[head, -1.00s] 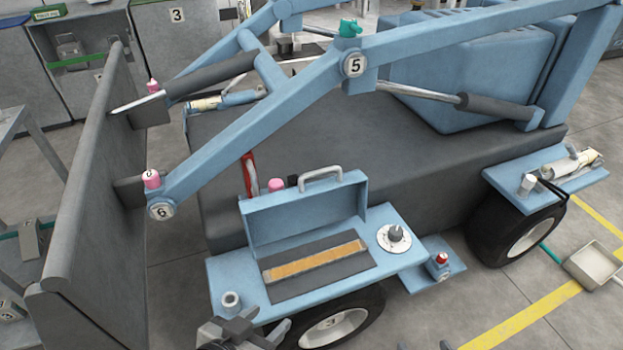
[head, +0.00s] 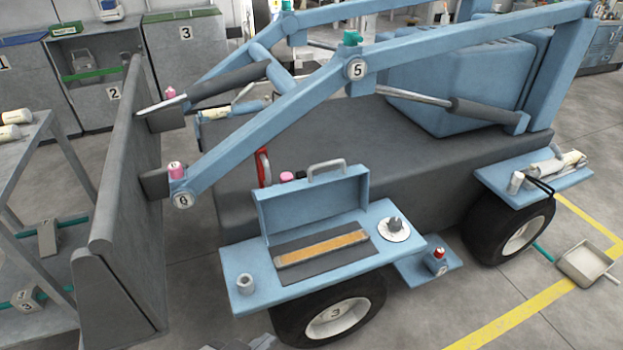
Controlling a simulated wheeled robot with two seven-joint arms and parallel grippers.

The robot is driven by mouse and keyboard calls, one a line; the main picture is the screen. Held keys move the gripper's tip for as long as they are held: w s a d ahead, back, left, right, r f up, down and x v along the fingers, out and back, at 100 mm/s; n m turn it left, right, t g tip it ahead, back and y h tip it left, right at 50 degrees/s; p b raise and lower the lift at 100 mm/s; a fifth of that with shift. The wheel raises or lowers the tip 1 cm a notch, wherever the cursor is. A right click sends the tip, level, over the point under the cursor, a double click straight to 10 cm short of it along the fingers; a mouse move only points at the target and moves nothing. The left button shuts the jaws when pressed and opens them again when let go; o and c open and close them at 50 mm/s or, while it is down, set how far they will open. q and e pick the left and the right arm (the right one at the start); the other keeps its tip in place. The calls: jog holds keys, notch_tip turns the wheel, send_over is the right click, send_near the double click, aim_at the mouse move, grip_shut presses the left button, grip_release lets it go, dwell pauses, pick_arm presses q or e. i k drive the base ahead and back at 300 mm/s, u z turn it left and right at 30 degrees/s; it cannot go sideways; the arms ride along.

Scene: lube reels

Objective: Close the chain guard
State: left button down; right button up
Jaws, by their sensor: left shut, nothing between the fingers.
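The chain guard (head: 312,204) is a blue lid with a grey bar handle (head: 327,167) on its top edge. It stands upright, open, at the back of a blue side shelf (head: 395,212) on the loader. In front of it lies the uncovered chain (head: 321,247), an orange-brown strip in a dark recess. Only a small grey part of my left gripper (head: 262,343) shows at the bottom edge, below the shelf and apart from the guard. It is shut and empty. My right gripper is out of view.
A round dial (head: 394,228) sits right of the chain, and a grey cup-like fitting (head: 245,283) sits left. A lower step (head: 428,264) holds a small red-topped bottle (head: 438,255). The loader's bucket (head: 125,210) rises at left. Wheels stand below; floor is open at lower right.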

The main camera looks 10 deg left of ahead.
aim_at(288, 205)
jog(key=z, duration=1)
jog(key=i, duration=1.05)
jog(key=u, duration=0.45)
